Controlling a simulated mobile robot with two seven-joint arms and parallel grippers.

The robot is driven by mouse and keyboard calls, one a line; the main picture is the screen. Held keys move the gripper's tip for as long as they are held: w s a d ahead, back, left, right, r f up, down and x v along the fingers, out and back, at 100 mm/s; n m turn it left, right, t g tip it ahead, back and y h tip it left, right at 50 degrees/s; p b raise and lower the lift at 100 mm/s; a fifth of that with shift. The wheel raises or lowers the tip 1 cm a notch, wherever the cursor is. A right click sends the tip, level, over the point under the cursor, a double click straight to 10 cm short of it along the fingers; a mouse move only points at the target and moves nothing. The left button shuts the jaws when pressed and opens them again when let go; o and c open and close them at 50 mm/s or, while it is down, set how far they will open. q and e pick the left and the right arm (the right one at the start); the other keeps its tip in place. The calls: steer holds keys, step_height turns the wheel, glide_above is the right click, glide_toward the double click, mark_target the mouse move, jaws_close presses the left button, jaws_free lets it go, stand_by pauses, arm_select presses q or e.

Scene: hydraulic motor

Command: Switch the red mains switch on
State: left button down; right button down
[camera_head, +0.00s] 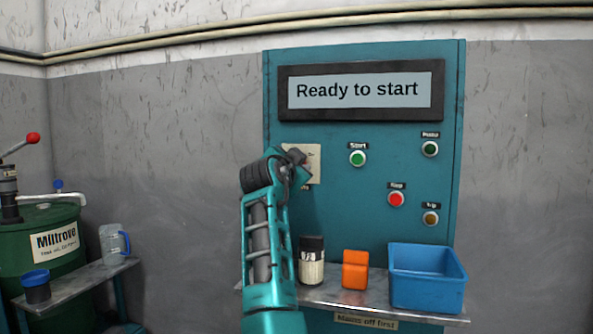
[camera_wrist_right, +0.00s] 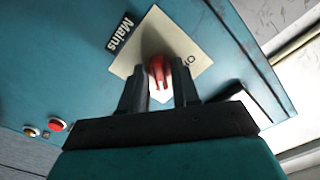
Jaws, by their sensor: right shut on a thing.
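The red mains switch (camera_wrist_right: 159,72) sits on a cream plate (camera_wrist_right: 190,52) beside a black "Mains" label (camera_wrist_right: 121,32) in the right wrist view. My right gripper (camera_wrist_right: 160,88) has one finger on each side of the red knob and is shut on it. In the head view my right gripper (camera_head: 295,160) is up against the cream plate (camera_head: 315,163) on the teal cabinet (camera_head: 330,215) and hides most of the switch. The knob's exact angle is hard to tell. The display (camera_head: 360,91) reads "Ready to start". My left gripper is not in view.
Start (camera_head: 358,158), red (camera_head: 396,199), green (camera_head: 430,149) and amber (camera_head: 430,218) round fittings lie right of the switch. A shelf (camera_head: 335,300) below holds a jar (camera_head: 312,262), an orange block (camera_head: 355,270) and a blue bin (camera_head: 427,278). A green drum (camera_head: 50,265) stands left.

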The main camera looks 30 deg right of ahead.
steer(key=shift+m, duration=0.6)
steer(key=c, duration=1.1)
jaws_free()
steer(key=shift+c, duration=0.2)
steer(key=b+v, duration=0.3)
steer(key=v, duration=1)
steer(key=shift+b, duration=0.35)
